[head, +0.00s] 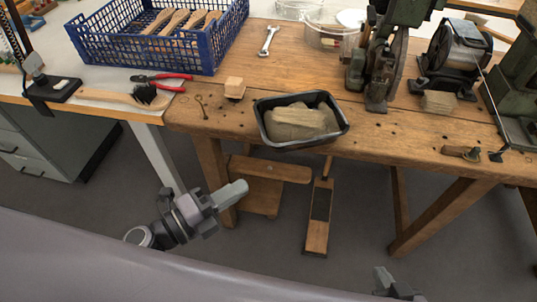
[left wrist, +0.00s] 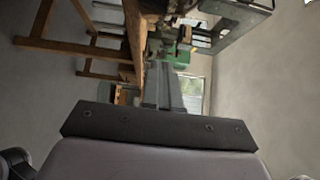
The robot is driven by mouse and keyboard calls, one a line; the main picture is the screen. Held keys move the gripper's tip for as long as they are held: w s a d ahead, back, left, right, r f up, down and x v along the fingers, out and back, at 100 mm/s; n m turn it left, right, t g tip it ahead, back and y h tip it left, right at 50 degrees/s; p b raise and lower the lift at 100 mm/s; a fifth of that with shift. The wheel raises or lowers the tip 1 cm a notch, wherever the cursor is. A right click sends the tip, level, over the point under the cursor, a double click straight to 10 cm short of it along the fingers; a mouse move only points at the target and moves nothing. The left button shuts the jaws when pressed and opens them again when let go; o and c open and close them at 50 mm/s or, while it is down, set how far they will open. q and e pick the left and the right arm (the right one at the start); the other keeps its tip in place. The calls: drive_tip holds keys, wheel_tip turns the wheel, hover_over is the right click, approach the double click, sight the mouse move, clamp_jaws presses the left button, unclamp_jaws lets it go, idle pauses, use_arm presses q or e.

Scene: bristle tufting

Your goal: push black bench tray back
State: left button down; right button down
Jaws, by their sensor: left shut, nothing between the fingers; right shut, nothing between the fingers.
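The black bench tray (head: 339,128) sits at the front edge of the wooden bench in the head view, its near side at or slightly past that edge. It holds a tan, sand-like heap with a lighter block on top. My left gripper (head: 238,190) is shut and empty, low in front of the bench, below and to the left of the tray and apart from it. My right gripper (head: 384,277) shows only in part at the bottom edge, shut and well below the bench. The tray is not recognisable in the left wrist view.
On the wooden bench (head: 420,145) stand a small wood block (head: 235,88) left of the tray, a wrench (head: 268,40), a clear tub (head: 331,35) and a dark press machine (head: 382,75) behind it. A blue crate (head: 150,42) is at the left. Bench surface behind the tray is clear.

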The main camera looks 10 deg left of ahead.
use_arm(q)
approach(289, 146)
drive_tip(key=d, duration=0.3)
drive_tip(key=shift+w+p, duration=0.4)
drive_tip(key=shift+w, duration=1.2)
